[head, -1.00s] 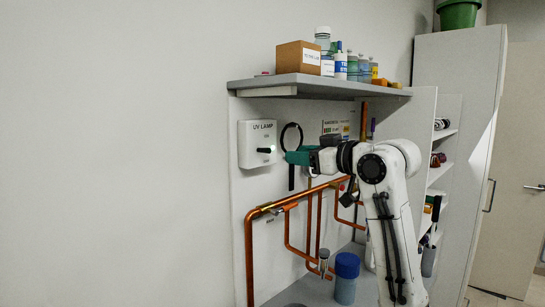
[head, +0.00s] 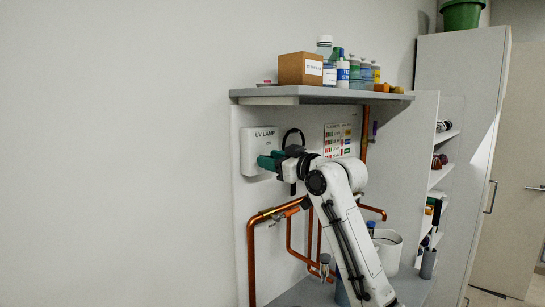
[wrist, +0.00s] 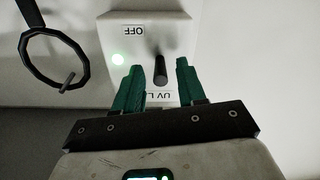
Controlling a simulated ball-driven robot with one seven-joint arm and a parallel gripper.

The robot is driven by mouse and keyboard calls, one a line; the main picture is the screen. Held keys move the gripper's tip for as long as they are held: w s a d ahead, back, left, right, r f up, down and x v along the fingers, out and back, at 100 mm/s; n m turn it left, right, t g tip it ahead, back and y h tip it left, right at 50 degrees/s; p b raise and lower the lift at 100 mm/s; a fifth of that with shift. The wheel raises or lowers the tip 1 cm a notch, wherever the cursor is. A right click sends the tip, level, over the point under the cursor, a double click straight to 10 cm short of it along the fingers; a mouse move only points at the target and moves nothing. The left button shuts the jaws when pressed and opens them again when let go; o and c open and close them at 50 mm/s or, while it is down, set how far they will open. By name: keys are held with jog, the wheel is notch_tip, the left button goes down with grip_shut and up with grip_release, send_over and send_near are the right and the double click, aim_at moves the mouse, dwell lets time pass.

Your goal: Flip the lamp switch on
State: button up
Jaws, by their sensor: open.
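The white UV lamp box (head: 250,140) is on the wall panel at the left, under the shelf. My gripper (head: 264,161) is at the front of the box and hides the lever in the head view. In the wrist view its green fingers (wrist: 160,72) are open, one on each side of the lever, with gaps visible. I cannot tell the lever's exact tilt.
A black ring (wrist: 55,60) hangs beside the box. The shelf (head: 320,95) above holds a cardboard box (head: 300,69) and several bottles. Copper pipes (head: 251,260) run below my arm. A white container (head: 389,250) stands on the counter.

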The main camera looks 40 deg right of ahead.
jog(key=shift+w, duration=0.1)
jog(key=shift+c, duration=0.5)
grip_shut()
jog(key=shift+r+g+p, duration=0.6)
jog(key=shift+r+p, duration=0.05)
jog(key=shift+p, duration=0.55)
jog(key=shift+w+g, duration=0.1)
jog(key=shift+g, duration=0.3)
jog(key=shift+w+r+g, duration=0.1)
jog(key=shift+r+g, duration=0.15)
jog(key=shift+g, duration=0.6)
jog(key=shift+w+r+g, duration=0.1)
jog(key=shift+r+g, duration=0.1)
jog(key=shift+g, duration=0.65)
jog(key=shift+o, duration=0.5)
grip_release()
